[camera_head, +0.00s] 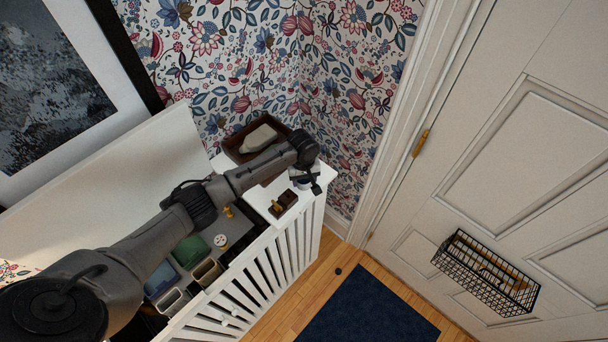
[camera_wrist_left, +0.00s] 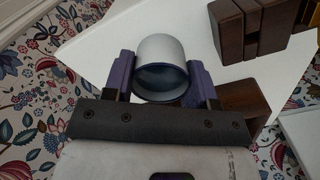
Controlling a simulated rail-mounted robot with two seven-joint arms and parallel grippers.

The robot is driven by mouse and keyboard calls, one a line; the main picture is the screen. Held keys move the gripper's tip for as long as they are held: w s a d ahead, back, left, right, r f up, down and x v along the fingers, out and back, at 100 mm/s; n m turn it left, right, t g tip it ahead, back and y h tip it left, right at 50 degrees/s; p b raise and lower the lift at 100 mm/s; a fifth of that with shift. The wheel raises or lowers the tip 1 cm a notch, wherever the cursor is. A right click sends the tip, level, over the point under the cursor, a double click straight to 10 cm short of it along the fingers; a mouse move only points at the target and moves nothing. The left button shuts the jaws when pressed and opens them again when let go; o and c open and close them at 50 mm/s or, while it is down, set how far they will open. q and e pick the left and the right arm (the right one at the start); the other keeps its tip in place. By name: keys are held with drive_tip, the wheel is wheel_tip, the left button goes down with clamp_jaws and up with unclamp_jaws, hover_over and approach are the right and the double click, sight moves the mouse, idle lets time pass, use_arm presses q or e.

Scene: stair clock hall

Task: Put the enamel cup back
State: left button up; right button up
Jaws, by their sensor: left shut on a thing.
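The enamel cup (camera_wrist_left: 160,50) is pale grey-white with a dark blue rim; its open mouth faces the camera in the left wrist view. My left gripper (camera_wrist_left: 160,88) is shut on it, with one finger on each side. In the head view, my left gripper (camera_head: 309,182) is at the far right end of the white cabinet top (camera_head: 258,196). The cup shows only as a small pale patch there, mostly hidden by the gripper. Whether it touches the top, I cannot tell. My right gripper is in neither view.
A slotted dark wooden block (camera_head: 283,203) stands close by on the top. A brown tray (camera_head: 232,152) holding a pale object is behind my arm. Open compartments with a green item (camera_head: 192,250) lie left. A door with a wire basket (camera_head: 486,272) is right.

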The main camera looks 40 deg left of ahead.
use_arm(q)
drive_tip(key=shift+f, duration=0.15)
drive_tip(key=o, duration=0.9)
drive_tip(key=shift+o, duration=0.2)
wheel_tip(320, 180, up, 12)
drive_tip(key=shift+p, duration=0.3)
drive_tip(key=s+d+f+m+t, duration=0.1)
drive_tip(key=s+d+f+m, duration=0.35)
drive_tip(key=s+d, duration=0.2)
drive_tip(key=s+d+f+m, duration=0.3)
drive_tip(key=s+d+f, duration=0.25)
drive_tip(key=s, duration=0.25)
drive_tip(key=s+d+r+m+t, duration=0.1)
drive_tip(key=s+m, duration=0.4)
drive_tip(key=s, duration=1.5)
drive_tip(key=shift+s+d+r+t, duration=0.15)
drive_tip(key=shift+d+r+t, duration=0.05)
drive_tip(key=shift+r+t, duration=0.45)
